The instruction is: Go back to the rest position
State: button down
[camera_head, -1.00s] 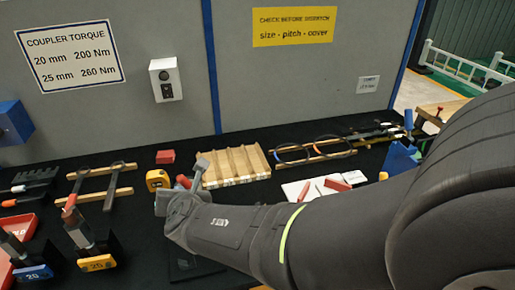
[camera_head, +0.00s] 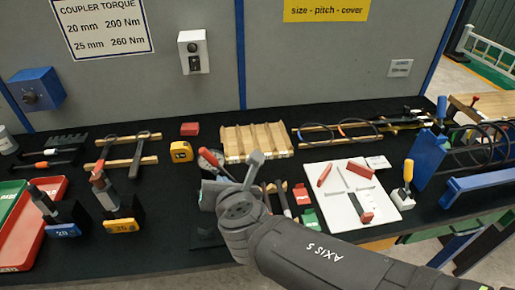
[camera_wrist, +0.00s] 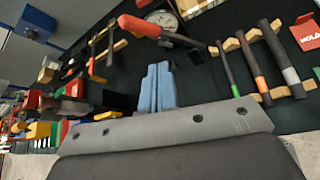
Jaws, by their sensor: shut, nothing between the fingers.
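My gripper shows in the wrist view with its two blue fingers (camera_wrist: 157,88) pressed together and nothing between them. It is above the black bench top (camera_head: 160,235). In the wrist view a red-handled tool (camera_wrist: 140,27) lies beyond the fingers, over a round dial (camera_wrist: 162,18). Several dark bars on wooden strips (camera_wrist: 262,62) lie to the right of the fingers, apart from them.
A grooved wooden block (camera_head: 256,140) and a yellow tape measure (camera_head: 181,151) stand behind the wrist. A white board (camera_head: 340,215) with red pieces lies to the right. Stands with upright tools (camera_head: 122,215) and a red tray (camera_head: 30,245) are at left. A grey panel closes the back.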

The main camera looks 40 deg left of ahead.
jog(key=shift+a, duration=0.15)
jog(key=w+a+f, duration=0.1)
jog(key=w+a, duration=0.1)
jog(key=a, duration=0.5)
jog(key=shift+a, duration=0.3)
dwell(0.4)
jog(key=shift+w, duration=0.1)
